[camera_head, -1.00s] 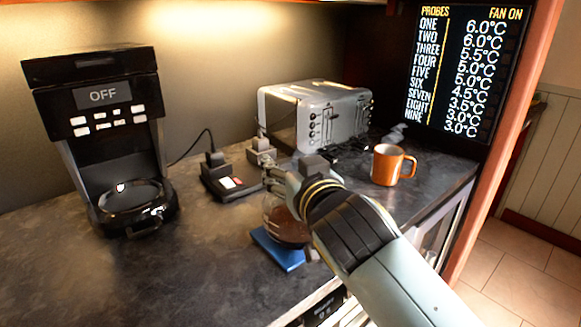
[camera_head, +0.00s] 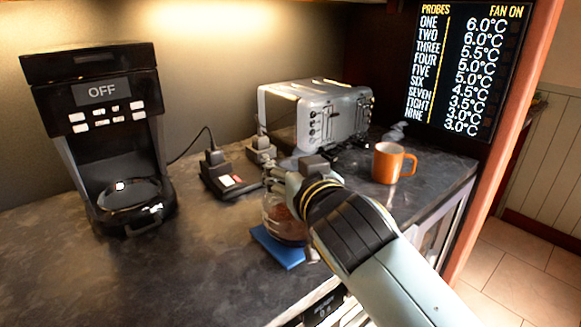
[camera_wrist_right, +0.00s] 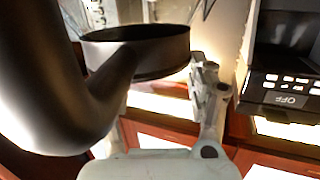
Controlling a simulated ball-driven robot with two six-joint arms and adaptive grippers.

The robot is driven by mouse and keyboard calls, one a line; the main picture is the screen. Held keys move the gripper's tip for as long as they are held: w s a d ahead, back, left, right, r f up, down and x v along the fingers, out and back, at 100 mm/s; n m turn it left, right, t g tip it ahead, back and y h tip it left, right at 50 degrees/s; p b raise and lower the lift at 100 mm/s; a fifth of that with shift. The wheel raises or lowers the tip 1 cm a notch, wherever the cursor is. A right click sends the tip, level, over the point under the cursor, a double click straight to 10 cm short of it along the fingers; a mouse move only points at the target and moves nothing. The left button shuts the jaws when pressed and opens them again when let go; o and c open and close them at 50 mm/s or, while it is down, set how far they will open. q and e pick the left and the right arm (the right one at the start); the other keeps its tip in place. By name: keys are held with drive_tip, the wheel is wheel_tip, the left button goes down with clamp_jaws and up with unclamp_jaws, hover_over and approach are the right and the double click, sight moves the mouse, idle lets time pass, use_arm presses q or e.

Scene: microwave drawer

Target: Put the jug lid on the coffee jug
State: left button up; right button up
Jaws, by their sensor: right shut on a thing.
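The coffee jug (camera_head: 283,222) is glass with dark brown contents and stands on a blue mat (camera_head: 277,249) at the counter's front edge. My right gripper (camera_head: 278,176) is at the jug's top and covers its upper part. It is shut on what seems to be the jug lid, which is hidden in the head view. In the right wrist view, which is upside down, a dark round band (camera_wrist_right: 145,50) lies at my fingers (camera_wrist_right: 205,90). A large dark curved handle (camera_wrist_right: 45,75) joins it. I cannot tell whether the lid touches the rim. My left gripper is not in view.
A black coffee maker (camera_head: 98,130) stands at the left. An orange mug (camera_head: 388,162) stands right of my gripper. The counter's left front is clear.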

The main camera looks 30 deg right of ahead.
drive_tip(key=o, duration=1.1)
drive_tip(key=o, duration=0.3)
drive_tip(key=shift+r+p, duration=3.2)
drive_tip(key=shift+r, duration=0.35)
drive_tip(key=shift+f, duration=0.1)
